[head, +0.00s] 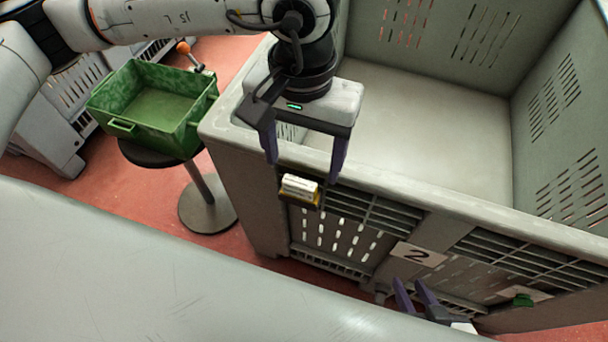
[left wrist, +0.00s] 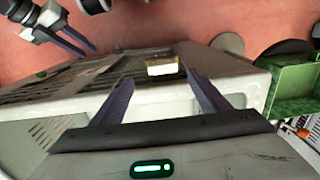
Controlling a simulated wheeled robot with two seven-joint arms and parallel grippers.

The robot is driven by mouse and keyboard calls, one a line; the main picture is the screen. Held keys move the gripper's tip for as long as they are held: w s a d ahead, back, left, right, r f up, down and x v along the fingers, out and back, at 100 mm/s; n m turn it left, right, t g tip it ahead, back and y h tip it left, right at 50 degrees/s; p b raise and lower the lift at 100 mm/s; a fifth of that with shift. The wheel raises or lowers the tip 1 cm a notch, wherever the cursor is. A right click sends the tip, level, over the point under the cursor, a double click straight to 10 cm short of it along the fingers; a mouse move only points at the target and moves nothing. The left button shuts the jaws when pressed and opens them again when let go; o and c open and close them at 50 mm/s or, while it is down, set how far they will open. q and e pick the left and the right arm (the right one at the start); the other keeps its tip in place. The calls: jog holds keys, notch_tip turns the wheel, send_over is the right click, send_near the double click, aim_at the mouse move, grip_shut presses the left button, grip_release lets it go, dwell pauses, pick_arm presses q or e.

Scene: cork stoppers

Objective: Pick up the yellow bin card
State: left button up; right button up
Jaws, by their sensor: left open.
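The yellow bin card (head: 299,190) shows as a small white block with a yellow lower edge, at the outer front wall of the large grey bin, just below its rim. It also shows in the left wrist view (left wrist: 161,66), ahead of the fingertips and between their lines. My left gripper (head: 302,168) is open and empty, pointing down over the rim, with its two purple fingers above and to either side of the card, apart from it. My right gripper (head: 409,282) is low in front of the bin at lower right, its fingers apart with nothing between them.
The large grey bin (head: 430,120) has slotted walls and a bare floor. A white label with a 2 (head: 419,255) and a green knob (head: 522,300) are on its front. A green crate (head: 150,100) stands on a round stool at left, beside an orange-tipped tool (head: 184,49).

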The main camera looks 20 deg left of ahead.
aim_at(299, 182)
pick_arm(q)
jog(key=shift+s+f, duration=0.2)
jog(key=shift+f, duration=0.85)
jog(key=f, duration=0.5)
jog(key=shift+w+a+f, duration=0.2)
jog(key=shift+a+f, duration=0.1)
jog(key=shift+c, duration=0.5)
jog(key=c, duration=1)
